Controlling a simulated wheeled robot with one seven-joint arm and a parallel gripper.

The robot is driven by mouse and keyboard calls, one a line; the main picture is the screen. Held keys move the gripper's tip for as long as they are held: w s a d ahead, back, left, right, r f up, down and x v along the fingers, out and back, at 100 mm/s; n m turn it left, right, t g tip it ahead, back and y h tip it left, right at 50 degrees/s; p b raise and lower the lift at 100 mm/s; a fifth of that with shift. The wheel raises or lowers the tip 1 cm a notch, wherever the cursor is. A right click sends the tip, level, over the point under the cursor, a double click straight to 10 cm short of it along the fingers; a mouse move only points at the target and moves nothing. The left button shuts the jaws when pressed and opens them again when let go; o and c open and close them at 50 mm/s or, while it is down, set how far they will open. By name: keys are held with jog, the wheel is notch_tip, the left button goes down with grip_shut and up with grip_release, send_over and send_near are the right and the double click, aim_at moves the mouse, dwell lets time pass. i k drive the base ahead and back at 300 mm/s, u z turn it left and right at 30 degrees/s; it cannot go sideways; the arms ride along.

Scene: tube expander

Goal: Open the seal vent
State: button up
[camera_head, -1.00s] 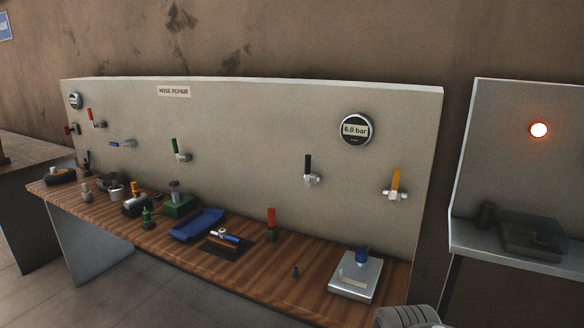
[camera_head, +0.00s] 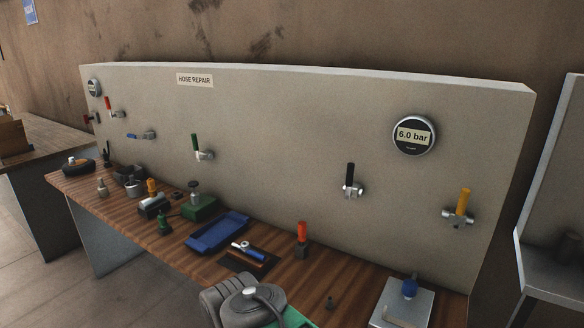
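Several lever valves are on the beige back panel (camera_head: 300,130). No label on them reads "seal vent", so I cannot tell which one it is. The black-handled valve (camera_head: 350,182) and the yellow-handled valve (camera_head: 462,205) are at the right, handles upright. The green-handled valve (camera_head: 200,148) is upright left of centre. The blue-handled valve (camera_head: 142,136) has its handle level. A red-handled valve (camera_head: 111,107) stands near upright at the far left. A grey part of my arm shows at the bottom centre. My gripper's fingers are not visible.
A round gauge (camera_head: 413,135) reads 6.0 bar. The wooden bench (camera_head: 125,207) carries a blue tray (camera_head: 218,232), a red-topped tool (camera_head: 302,238), a green block (camera_head: 199,207) and a silver plate device (camera_head: 400,305). Another station stands at the right edge.

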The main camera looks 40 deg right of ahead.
aim_at(350, 169)
jog(key=u, duration=0.25)
jog(key=i, duration=1)
jog(key=u, duration=0.05)
